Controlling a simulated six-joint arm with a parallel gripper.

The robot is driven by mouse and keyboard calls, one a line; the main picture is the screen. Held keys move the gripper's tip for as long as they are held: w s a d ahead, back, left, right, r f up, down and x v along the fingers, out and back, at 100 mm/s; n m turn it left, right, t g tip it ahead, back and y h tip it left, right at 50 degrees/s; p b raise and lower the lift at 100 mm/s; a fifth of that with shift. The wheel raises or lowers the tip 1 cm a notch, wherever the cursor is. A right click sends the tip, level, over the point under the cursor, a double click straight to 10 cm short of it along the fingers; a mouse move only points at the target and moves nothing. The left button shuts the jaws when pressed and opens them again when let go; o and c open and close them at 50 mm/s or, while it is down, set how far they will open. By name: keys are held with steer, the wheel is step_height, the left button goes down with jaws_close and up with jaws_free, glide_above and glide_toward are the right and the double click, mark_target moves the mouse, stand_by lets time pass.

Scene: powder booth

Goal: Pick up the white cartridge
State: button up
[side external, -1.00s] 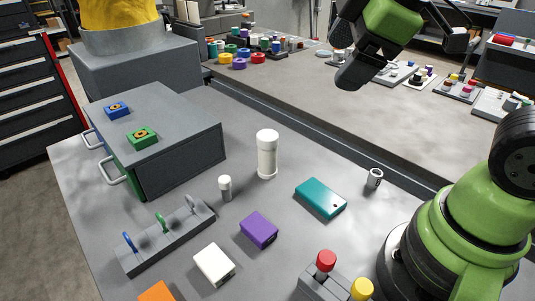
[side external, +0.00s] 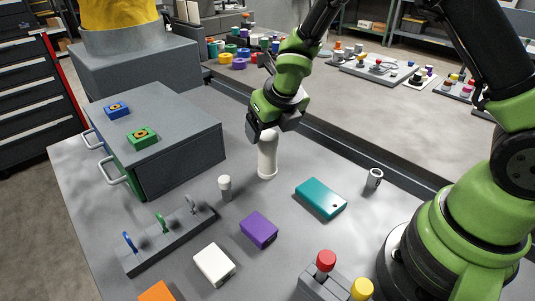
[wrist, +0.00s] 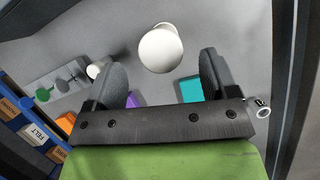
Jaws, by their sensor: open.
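The white cartridge (side external: 267,160), a tall white cylinder, stands upright on the grey bench between the grey drawer cabinet and the teal box. My gripper (side external: 268,130) is open above it, and the fingers partly hide its top in the side view. In the wrist view the cartridge's rounded top (wrist: 160,48) shows ahead of the gap between the two dark fingers, roughly centred. I see no finger gripping it.
A small white capped cylinder (side external: 225,187) stands left of it. A purple box (side external: 259,230), teal box (side external: 320,198) and white box (side external: 214,265) lie nearer. The grey cabinet (side external: 185,140) stands left; a grey rack with hooks (side external: 170,238) lies before it.

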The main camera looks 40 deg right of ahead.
mark_target(267, 135)
steer(key=shift+x, duration=2.75)
steer(key=shift+c, duration=0.3)
steer(key=shift+r, duration=0.1)
steer(key=c, duration=1)
